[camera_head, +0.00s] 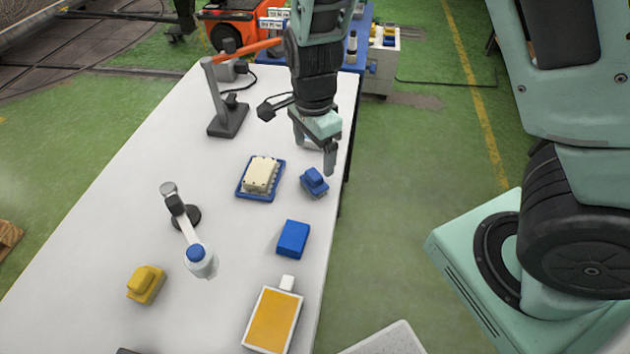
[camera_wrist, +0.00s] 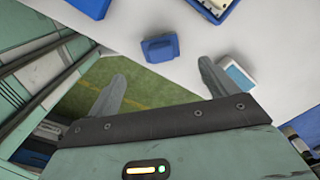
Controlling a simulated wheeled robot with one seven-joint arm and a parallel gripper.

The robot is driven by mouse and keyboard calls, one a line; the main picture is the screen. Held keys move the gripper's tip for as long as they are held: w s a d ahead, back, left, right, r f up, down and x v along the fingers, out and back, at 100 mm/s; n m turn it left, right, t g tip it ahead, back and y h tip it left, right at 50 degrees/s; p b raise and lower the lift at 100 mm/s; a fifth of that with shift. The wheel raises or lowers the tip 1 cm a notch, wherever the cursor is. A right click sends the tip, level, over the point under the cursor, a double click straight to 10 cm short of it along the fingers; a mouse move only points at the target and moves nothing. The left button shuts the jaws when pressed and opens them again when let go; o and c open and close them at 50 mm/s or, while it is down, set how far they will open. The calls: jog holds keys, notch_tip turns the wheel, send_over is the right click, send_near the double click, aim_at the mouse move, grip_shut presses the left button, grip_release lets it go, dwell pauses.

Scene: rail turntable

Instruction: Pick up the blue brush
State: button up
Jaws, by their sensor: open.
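The blue brush (camera_head: 314,182) lies on the white table near its right edge, just below my gripper in the head view. It also shows in the wrist view (camera_wrist: 161,48), at top centre, ahead of the gap between the fingertips. My gripper (camera_head: 315,153) is open and empty, pointing down over the table's right edge. In the wrist view my gripper (camera_wrist: 161,71) has its fingers spread, with the brush apart from both. Nothing hides the brush in the wrist view.
A blue tray with a cream block (camera_head: 261,175) lies left of the brush. A blue block (camera_head: 293,239) lies nearer. A white-and-blue item (camera_wrist: 238,76) is beside my right finger. A lamp-like stand (camera_head: 228,118) is to the left. Green floor lies beyond the table edge.

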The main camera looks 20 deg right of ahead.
aim_at(314, 174)
notch_tip(314, 174, down, 9)
jog(key=shift+f+p, duration=0.2)
jog(key=shift+p, duration=0.2)
jog(key=c, duration=1.2)
jog(key=shift+o, duration=0.2)
notch_tip(314, 174, up, 10)
jog(key=shift+r, duration=0.1)
jog(key=shift+o, duration=0.9)
